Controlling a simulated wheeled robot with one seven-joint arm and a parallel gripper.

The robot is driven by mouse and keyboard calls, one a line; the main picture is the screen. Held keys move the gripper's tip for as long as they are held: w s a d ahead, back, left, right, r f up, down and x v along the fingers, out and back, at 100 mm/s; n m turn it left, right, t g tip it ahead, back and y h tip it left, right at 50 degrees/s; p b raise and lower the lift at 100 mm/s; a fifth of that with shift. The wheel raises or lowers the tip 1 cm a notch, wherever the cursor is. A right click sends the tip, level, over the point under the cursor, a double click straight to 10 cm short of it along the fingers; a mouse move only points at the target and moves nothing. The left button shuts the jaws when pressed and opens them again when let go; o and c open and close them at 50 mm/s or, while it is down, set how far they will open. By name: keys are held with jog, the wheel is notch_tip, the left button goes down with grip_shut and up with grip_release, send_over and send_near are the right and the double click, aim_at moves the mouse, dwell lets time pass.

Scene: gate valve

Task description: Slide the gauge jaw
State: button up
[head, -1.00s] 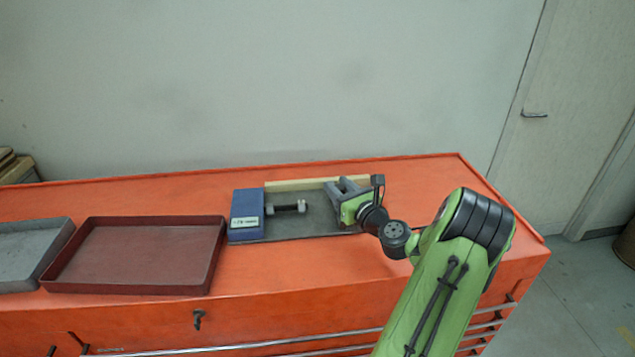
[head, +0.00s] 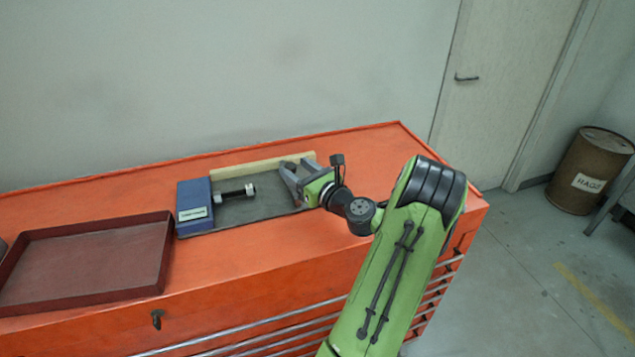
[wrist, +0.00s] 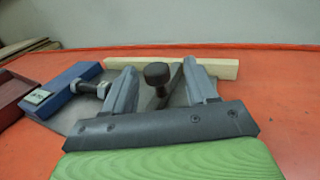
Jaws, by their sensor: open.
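The gauge has a blue end block (head: 194,204) with a white label, a grey base plate (head: 255,208) and a pale rail (head: 240,171) along the back. A dark spool-like part (head: 236,193) with a light collar lies on the plate beside the blue block. My gripper (head: 291,168) is open over the plate's right end. In the wrist view a dark round knob (wrist: 157,73) stands between the two fingers, with a dark upright piece (wrist: 174,84) beside it; these look like the sliding jaw. I cannot tell whether the fingers touch it.
The gauge lies on an orange cabinet top (head: 250,253). A dark red tray (head: 85,264) sits to its left. A wall rises behind. The cabinet top right of the gauge is bare beyond my arm. A brown drum (head: 588,170) stands on the floor at far right.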

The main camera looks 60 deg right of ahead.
jog(key=v, duration=1.3)
jog(key=shift+s+r, duration=0.1)
